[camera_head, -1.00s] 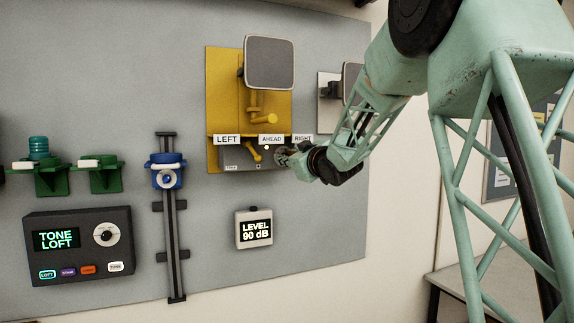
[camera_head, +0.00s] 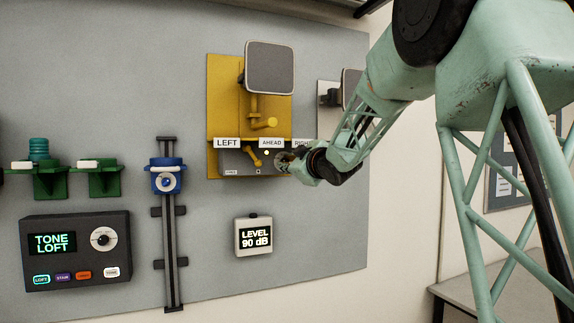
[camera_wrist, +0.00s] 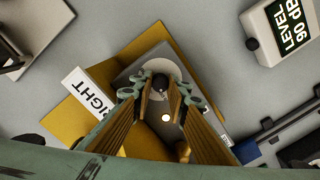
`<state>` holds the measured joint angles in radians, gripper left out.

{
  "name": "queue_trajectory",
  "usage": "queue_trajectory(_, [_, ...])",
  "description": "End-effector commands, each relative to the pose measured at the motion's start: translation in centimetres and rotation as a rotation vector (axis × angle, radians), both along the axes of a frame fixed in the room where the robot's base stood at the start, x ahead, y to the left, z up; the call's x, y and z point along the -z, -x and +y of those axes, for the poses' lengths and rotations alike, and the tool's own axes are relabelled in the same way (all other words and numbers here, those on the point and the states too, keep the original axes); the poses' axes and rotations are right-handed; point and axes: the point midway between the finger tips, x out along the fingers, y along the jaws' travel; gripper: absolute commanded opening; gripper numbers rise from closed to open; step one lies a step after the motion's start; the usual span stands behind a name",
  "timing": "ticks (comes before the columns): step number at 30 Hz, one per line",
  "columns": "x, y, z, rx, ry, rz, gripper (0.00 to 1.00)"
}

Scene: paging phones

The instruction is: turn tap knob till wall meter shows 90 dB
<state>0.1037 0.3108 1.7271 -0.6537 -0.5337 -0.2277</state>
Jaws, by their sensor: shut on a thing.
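The wall meter (camera_head: 253,236) reads LEVEL 90 dB in the head view; it also shows in the wrist view (camera_wrist: 283,30). The tap knob (camera_wrist: 160,82) is a small dark knob on a pale round dial, on the grey box (camera_wrist: 135,70) below the yellow panel (camera_head: 222,100). My gripper (camera_head: 284,161) is at the right end of that box in the head view. In the wrist view my gripper (camera_wrist: 160,96) has its two fingers closed around the knob. The fingers hide part of the knob and dial.
LEFT, AHEAD and RIGHT labels sit above the box, with a yellow lever (camera_head: 254,157) near my gripper. A TONE LOFT unit (camera_head: 76,250), a blue slider (camera_head: 166,176) on a rail, and green brackets (camera_head: 106,182) are to the left.

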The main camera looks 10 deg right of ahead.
Motion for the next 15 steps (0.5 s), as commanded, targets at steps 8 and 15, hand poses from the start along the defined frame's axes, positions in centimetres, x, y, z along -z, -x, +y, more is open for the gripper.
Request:
queue_trajectory(8, [0.01,0.00,-0.02,0.000,-0.001,0.000,0.18])
queue_trajectory(15, [-0.01,0.00,-0.01,0.000,-0.001,0.000,0.29])
